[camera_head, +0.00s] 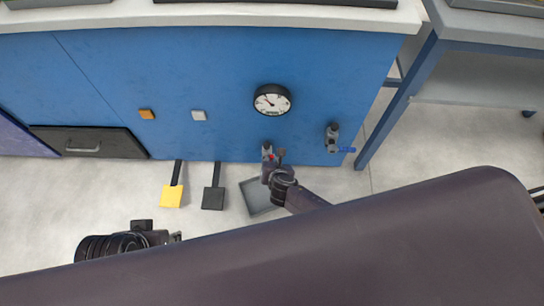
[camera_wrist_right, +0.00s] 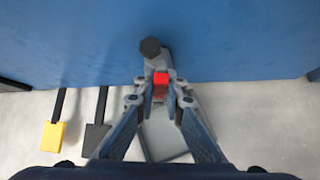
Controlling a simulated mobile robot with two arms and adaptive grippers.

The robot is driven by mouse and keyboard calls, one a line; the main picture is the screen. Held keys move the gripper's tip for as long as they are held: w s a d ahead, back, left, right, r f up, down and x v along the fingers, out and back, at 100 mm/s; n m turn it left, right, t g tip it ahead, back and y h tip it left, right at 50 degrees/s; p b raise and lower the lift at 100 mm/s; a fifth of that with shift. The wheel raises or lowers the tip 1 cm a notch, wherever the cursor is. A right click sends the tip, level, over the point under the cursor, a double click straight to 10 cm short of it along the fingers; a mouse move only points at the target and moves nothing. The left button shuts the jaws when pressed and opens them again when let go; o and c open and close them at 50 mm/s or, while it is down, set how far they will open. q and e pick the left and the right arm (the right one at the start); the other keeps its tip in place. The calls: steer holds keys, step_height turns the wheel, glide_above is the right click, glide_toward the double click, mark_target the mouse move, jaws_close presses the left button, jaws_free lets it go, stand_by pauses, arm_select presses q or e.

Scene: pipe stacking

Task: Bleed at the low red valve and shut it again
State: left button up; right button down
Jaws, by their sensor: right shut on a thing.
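The low red valve sits near the bottom of the blue cabinet front. Its grey body (camera_head: 267,149) shows in the head view, with my right gripper (camera_head: 275,165) at it. In the right wrist view the red handle (camera_wrist_right: 160,86) is between the fingertips of my right gripper (camera_wrist_right: 160,97), which is shut on it. A dark hexagonal knob (camera_wrist_right: 150,47) is just above. A grey tray (camera_head: 256,198) lies on the floor below the valve, partly hidden by my arm. My left gripper (camera_head: 176,237) is low at the left, near nothing; its fingers are mostly hidden.
A round gauge (camera_head: 272,100) is above the valve. A blue-handled valve (camera_head: 333,140) is to the right. A yellow pedal (camera_head: 172,196) and a black pedal (camera_head: 213,198) are on the floor at left. A blue table leg (camera_head: 398,103) stands at right.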

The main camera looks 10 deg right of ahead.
steer(key=shift+w+a+r+n+g+h+p, duration=0.1)
steer(key=shift+a+n+g+h+p, duration=0.3)
steer(key=shift+a+n+h+p, duration=0.45)
steer(key=shift+d+m+h+b, duration=0.15)
steer(key=shift+m+h+b, duration=0.1)
steer(key=shift+b, duration=0.05)
steer(key=c, duration=2)
jaws_free()
steer(key=shift+v, duration=5.95)
